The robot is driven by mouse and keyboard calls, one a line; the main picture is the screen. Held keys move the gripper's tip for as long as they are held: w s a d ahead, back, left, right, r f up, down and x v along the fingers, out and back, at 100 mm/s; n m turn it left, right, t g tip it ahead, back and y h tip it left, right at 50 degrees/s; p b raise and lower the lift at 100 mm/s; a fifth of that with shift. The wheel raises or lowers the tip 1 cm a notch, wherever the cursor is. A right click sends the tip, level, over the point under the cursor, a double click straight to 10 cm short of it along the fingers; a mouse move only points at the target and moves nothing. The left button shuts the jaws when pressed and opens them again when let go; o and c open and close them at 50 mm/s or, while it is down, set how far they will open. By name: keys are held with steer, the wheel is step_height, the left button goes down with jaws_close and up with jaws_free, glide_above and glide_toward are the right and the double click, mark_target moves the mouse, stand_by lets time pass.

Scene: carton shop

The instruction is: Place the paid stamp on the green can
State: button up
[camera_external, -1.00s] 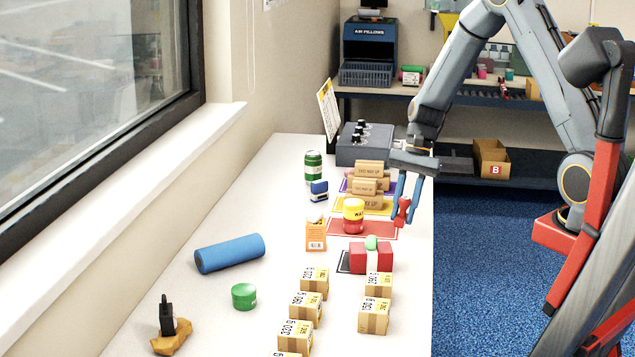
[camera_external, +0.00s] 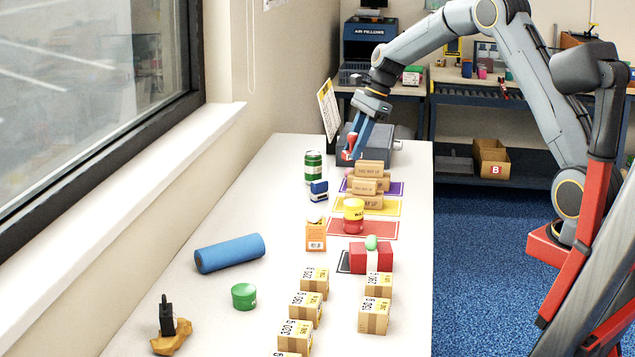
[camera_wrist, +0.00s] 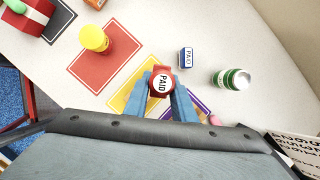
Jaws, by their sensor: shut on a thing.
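The green can (camera_external: 313,167) stands upright on the table, to the left of and nearer than my gripper. It also shows in the wrist view as a green and white can (camera_wrist: 236,79), right of the stamp and apart from it.
A blue stamp (camera_external: 319,191) stands just in front of the can. Cardboard packs (camera_external: 368,185) lie on coloured mats to the right. A grey box with knobs (camera_external: 385,151) and an upright sign (camera_external: 328,109) stand behind. A yellow-red can (camera_external: 353,216) is nearer.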

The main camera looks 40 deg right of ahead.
steer(key=w+r+m+t+h+b, duration=0.1)
steer(key=w+r+m, duration=0.2)
steer(key=w+m, duration=0.45)
steer(key=w+r+m+t+h+b, duration=0.1)
steer(key=w+r+m+t, duration=0.2)
steer(key=w, duration=0.8)
steer(key=m+g+p, duration=0.1)
steer(key=p, duration=0.1)
glide_toward(311, 152)
steer(key=shift+h, duration=0.3)
steer(key=shift+a+x, duration=0.15)
steer(key=shift+x, duration=1.25)
steer(key=shift+a+x, duration=0.15)
steer(key=shift+x, duration=1.25)
steer(key=shift+w+f, duration=0.1)
steer(key=shift+f, duration=0.05)
steer(key=o, duration=1.1)
steer(key=shift+c, duration=0.2)
